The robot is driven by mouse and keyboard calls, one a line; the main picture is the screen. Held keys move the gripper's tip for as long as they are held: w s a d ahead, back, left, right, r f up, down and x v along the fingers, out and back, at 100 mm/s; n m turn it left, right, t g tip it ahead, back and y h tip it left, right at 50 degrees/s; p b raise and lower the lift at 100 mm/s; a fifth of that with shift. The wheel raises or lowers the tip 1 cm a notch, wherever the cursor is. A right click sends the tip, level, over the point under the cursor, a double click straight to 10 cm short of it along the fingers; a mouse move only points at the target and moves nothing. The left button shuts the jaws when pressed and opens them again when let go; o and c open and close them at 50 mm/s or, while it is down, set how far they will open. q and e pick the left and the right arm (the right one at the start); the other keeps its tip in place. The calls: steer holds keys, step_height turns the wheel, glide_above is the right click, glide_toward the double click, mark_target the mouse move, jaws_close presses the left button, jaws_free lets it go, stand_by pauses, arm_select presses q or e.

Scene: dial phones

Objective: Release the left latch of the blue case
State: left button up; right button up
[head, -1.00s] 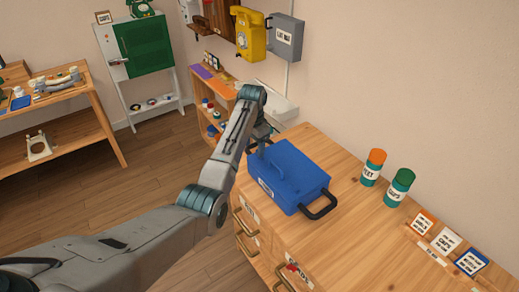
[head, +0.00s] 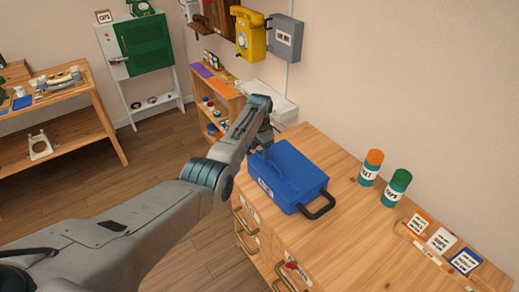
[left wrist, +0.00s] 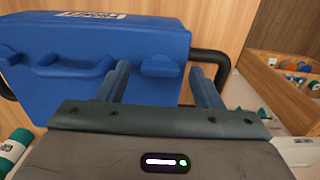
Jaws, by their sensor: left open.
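The blue case (head: 290,178) lies on the wooden cabinet top, with a black handle (head: 319,206) at its near end. In the left wrist view the case (left wrist: 130,38) fills the upper left, with its blue carry handle (left wrist: 62,68) and a small blue latch (left wrist: 170,66) beside it. My left gripper (head: 264,146) is at the far end of the case, its tips partly hidden in the head view. In the left wrist view the left gripper (left wrist: 162,82) is open, with one finger on each side of the latch. I cannot tell whether they touch it. The right gripper is not in view.
An orange-lidded canister (head: 371,168) and a green-lidded canister (head: 397,188) stand right of the case. Label cards (head: 440,240) stand at the cabinet's right. A yellow phone (head: 250,35) hangs on the wall. The cabinet top (head: 345,235) in front of the cards is clear.

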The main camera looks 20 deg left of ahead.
arm_select(q)
steer(key=shift+f, duration=0.3)
steer(key=c, duration=1)
